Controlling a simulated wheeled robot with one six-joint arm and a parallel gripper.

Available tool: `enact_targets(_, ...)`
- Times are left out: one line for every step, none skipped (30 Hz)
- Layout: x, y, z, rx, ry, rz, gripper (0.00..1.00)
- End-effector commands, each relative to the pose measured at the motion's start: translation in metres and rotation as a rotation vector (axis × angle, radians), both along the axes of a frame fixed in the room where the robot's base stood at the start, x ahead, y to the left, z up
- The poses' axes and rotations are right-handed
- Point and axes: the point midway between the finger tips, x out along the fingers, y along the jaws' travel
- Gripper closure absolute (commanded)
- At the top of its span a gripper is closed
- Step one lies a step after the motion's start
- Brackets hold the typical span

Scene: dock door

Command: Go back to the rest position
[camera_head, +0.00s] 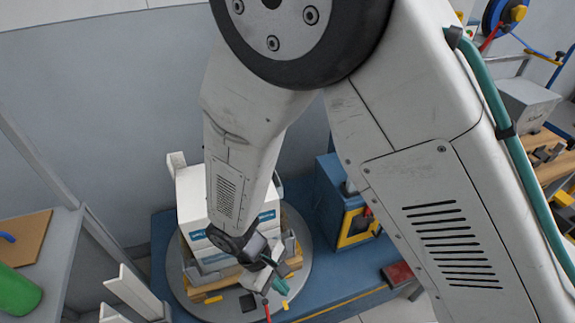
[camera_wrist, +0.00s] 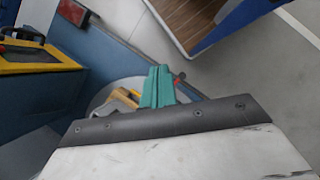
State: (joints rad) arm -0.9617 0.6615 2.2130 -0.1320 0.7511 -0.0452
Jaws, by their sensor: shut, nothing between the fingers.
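My gripper (camera_head: 268,284) shows small in the head view, at the end of my arm, low in front of a stack of white boxes (camera_head: 190,196) on a round grey turntable (camera_head: 297,226). Its teal fingers (camera_wrist: 157,87) stand together in the middle of the wrist view, shut and empty. My arm hides part of the boxes and much of the middle of the head view. Whether the fingertips touch anything below them I cannot tell.
A blue cabinet with a yellow-framed panel (camera_head: 357,228) stands right of the turntable; the panel also shows in the wrist view (camera_wrist: 45,56). A table at left holds a green cylinder (camera_head: 16,291). A grey box (camera_head: 527,104) sits at right. Clear floor (camera_wrist: 250,70) lies at the wrist view's right.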

Motion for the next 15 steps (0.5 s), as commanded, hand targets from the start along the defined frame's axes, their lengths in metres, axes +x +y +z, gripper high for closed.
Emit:
enact_targets(0.010, -0.010, 0.026, 0.008, -0.011, -0.051, 1.00)
enact_targets(0.014, -0.016, 0.040, 0.010, -0.015, -0.079, 1.00)
enact_targets(0.018, -0.025, 0.058, 0.013, -0.019, -0.118, 1.00)
enact_targets(0.022, -0.032, 0.072, 0.016, -0.024, -0.148, 1.00)
enact_targets(0.024, -0.039, 0.085, 0.018, -0.027, -0.176, 1.00)
enact_targets(0.028, -0.049, 0.102, 0.024, -0.034, -0.214, 1.00)
enact_targets(0.030, -0.056, 0.114, 0.029, -0.040, -0.243, 1.00)
enact_targets(0.031, -0.065, 0.125, 0.033, -0.044, -0.271, 1.00)
enact_targets(0.033, -0.075, 0.141, 0.041, -0.051, -0.310, 1.00)
enact_targets(0.034, -0.083, 0.152, 0.049, -0.058, -0.338, 1.00)
enact_targets(0.034, -0.091, 0.163, 0.054, -0.063, -0.366, 1.00)
enact_targets(0.035, -0.102, 0.177, 0.064, -0.073, -0.403, 1.00)
enact_targets(0.034, -0.111, 0.188, 0.072, -0.080, -0.431, 1.00)
enact_targets(0.034, -0.119, 0.197, 0.079, -0.088, -0.459, 1.00)
enact_targets(0.032, -0.130, 0.210, 0.090, -0.098, -0.496, 1.00)
